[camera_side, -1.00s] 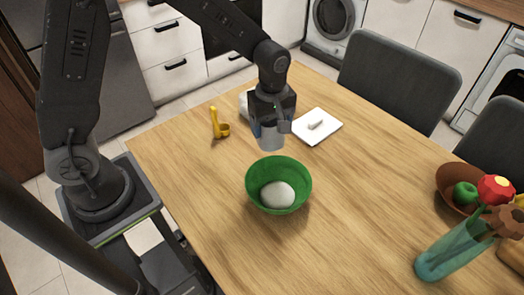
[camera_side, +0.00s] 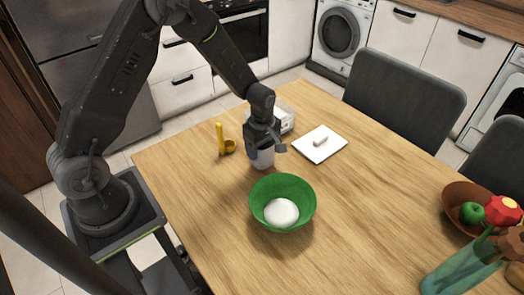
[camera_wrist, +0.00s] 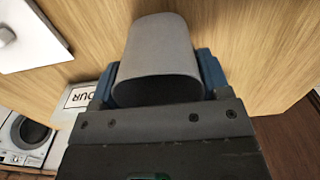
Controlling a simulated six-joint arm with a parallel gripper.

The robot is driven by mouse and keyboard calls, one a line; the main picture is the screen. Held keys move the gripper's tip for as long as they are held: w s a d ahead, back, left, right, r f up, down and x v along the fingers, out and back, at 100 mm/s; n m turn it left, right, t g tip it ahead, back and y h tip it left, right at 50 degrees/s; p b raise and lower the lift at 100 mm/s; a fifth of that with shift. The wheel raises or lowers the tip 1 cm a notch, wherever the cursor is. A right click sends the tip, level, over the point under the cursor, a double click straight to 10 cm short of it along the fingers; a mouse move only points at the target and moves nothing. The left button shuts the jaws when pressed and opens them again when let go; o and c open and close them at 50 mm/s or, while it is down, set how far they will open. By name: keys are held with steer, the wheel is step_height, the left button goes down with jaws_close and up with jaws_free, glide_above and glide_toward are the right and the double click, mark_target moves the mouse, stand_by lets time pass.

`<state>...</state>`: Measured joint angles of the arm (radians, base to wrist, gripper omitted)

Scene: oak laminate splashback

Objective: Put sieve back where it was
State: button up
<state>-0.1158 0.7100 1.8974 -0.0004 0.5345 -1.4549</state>
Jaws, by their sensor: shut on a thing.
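The sieve (camera_side: 263,158), a plain light grey cup shape, is held upright in my gripper (camera_side: 263,147). It is low over the table, just behind the green bowl (camera_side: 265,222); I cannot tell whether its base touches the wood. In the wrist view the grey sieve (camera_wrist: 160,45) sits between the blue fingers of my gripper (camera_wrist: 158,78), which are closed on its sides. The green bowl holds a white mound (camera_side: 281,212). The sieve's far side and any mesh are hidden.
A yellow tool (camera_side: 222,142) stands left of the sieve. A white flour package (camera_side: 285,118) lies behind my gripper, and a white board (camera_side: 326,150) with a small white piece is to the right. A brown bowl (camera_side: 455,200) and flower vase (camera_side: 455,270) are far right.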

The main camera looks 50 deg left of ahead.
steer(key=shift+f, duration=0.8)
steer(key=o, duration=1)
steer(key=shift+f, duration=0.15)
steer(key=shift+c, duration=0.2)
